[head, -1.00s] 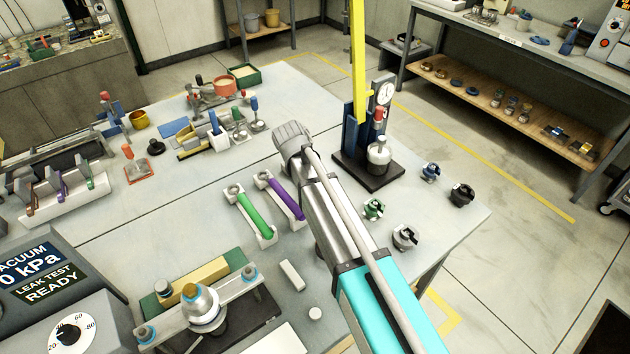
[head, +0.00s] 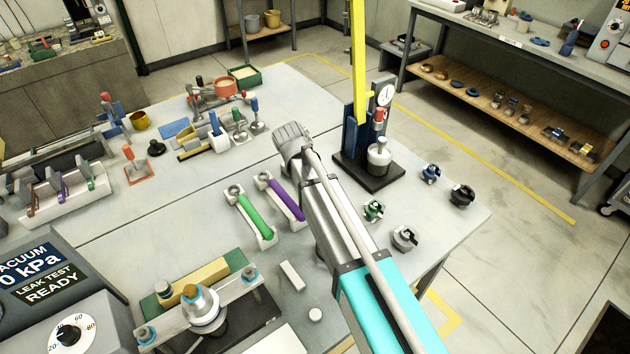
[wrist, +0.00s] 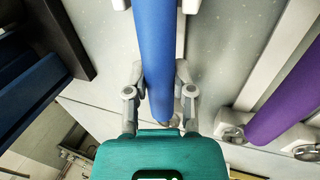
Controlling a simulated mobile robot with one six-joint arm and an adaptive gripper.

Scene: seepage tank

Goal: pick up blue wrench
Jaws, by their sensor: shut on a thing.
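The blue wrench (wrist: 154,45) runs down the middle of the wrist view, its smooth blue handle large and close to the camera. My gripper (wrist: 157,85) has a finger on each side of the handle and is shut on it. A grey end of the wrench shows near the teal gripper body. I cannot tell whether the wrench is clear of its support. In the head view my arm hides the wrench and gripper.
A purple wrench (head: 284,199) and a green wrench (head: 250,214) lie left of my arm; the purple one also shows in the wrist view (wrist: 290,95). A dark stand with a gauge (head: 383,95) is behind my arm. Several small knobbed fittings sit to the right.

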